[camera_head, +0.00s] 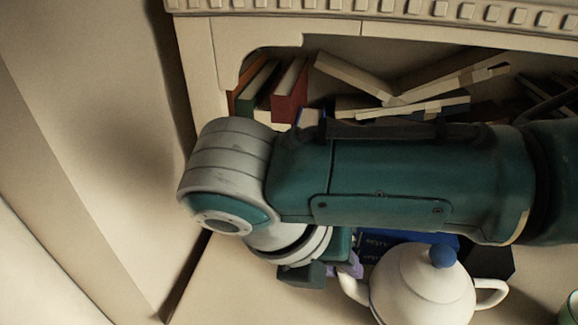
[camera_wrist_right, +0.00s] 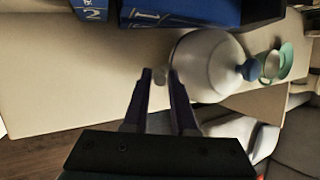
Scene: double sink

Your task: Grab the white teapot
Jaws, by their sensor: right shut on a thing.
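The white teapot (camera_head: 420,290) with a blue lid knob stands at the lower right of the head view, its looped handle to the right and its spout to the left. It also shows in the right wrist view (camera_wrist_right: 205,65). My right gripper (camera_head: 352,268) is at the spout side, partly hidden by my own arm in the head view. In the right wrist view its two dark fingers (camera_wrist_right: 160,78) are shut on the teapot's spout, with the pale tip showing between them. My left gripper is not in view.
Blue books (camera_head: 385,240) lie close behind the teapot. Upright and leaning books (camera_head: 290,90) fill the shelf at the back. My right arm covers much of the head view. The pale surface left of the teapot is bare.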

